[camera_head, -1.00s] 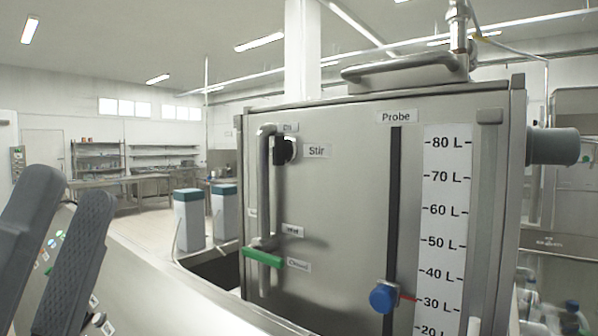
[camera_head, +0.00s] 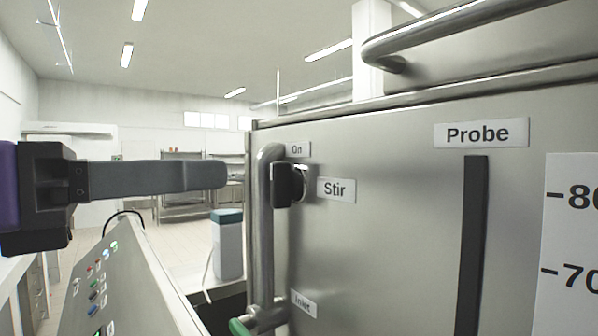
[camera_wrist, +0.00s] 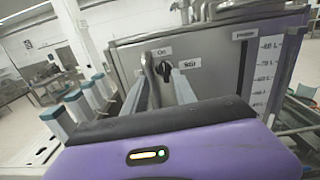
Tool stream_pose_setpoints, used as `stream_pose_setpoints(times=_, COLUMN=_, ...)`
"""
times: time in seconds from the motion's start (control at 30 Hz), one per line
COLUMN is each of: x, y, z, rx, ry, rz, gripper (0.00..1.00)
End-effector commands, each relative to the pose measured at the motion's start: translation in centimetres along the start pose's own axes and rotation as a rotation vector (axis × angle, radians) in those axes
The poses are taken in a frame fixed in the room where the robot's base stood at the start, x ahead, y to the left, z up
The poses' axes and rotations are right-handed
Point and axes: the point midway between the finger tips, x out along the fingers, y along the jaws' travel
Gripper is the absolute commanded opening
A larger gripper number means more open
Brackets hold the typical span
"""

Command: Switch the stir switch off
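The stir switch is a black knob (camera_head: 287,185) on the steel tank's front, below the "On" label (camera_head: 298,149) and left of the "Stir" label (camera_head: 336,189). Its handle looks upright, towards "On". My gripper (camera_head: 224,175) comes in level from the left in the head view, fingertips short of the knob with a visible gap. There the fingers overlap. In the wrist view the two fingers are apart and empty, and the knob (camera_wrist: 164,68) shows between and beyond their tips.
A vertical pipe (camera_head: 265,235) runs close beside the knob's left. A green handle (camera_head: 239,327) is below, near the "Inlet" label (camera_head: 304,304). A sloped button panel (camera_head: 110,285) lies under my gripper. The probe slot (camera_head: 472,240) is to the right.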

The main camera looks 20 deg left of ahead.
Motion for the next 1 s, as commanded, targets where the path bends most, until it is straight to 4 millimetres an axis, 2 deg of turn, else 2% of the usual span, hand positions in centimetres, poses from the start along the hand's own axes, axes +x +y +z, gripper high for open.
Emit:
stream_pose_setpoints(times=0.17, x=0.7, y=-0.4, z=-0.3, rx=0.038, ry=0.019, rz=-0.016, gripper=0.33)
stream_pose_setpoints(times=0.6, x=6.8, y=-0.6, z=-0.2, rx=0.037, ry=0.015, rz=-0.016, gripper=0.33)
stream_pose_setpoints(times=0.8, x=7.8, y=-0.5, z=-0.4, rx=0.036, ry=0.015, rz=-0.014, gripper=0.33)
stream_pose_setpoints(times=1.0, x=7.9, y=-0.5, z=-0.5, rx=0.036, ry=0.014, rz=-0.014, gripper=0.33)
